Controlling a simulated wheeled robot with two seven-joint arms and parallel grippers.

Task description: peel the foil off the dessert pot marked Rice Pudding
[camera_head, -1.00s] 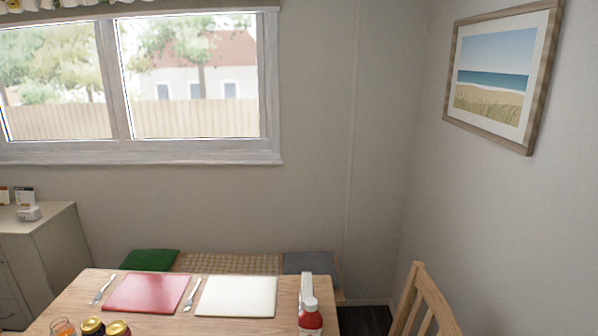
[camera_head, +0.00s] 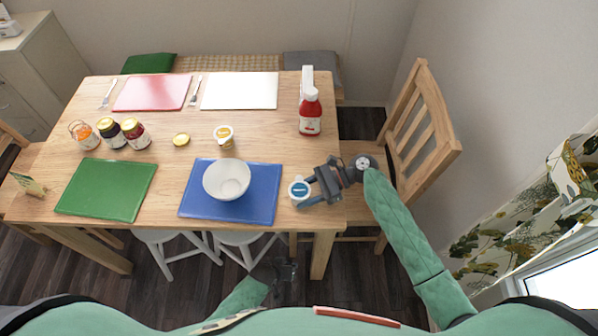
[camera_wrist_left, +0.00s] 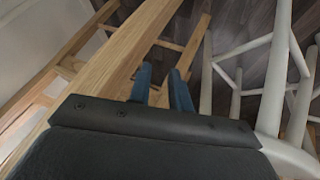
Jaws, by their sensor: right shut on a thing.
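Two small dessert pots show in the head view. One has a blue and white top (camera_head: 298,189) and is at the table's right front, beside the blue mat. The other, yellow and white (camera_head: 224,134), stands behind the white bowl. Their print is too small to read, so I cannot tell which is Rice Pudding. My right gripper (camera_head: 306,190) is shut on the blue-topped pot from the right. My left gripper (camera_head: 286,270) is low in front of the table, away from the pots. Its blue fingers (camera_wrist_left: 162,76) are apart and empty in the left wrist view.
The wooden table (camera_head: 165,170) holds a blue mat (camera_head: 258,208) with a white bowl (camera_head: 227,182), a green mat (camera_head: 105,188), several jars (camera_head: 108,132) and a red sauce bottle (camera_head: 310,112). A chair (camera_head: 418,125) stands right; white stools (camera_head: 170,243) are under the front edge.

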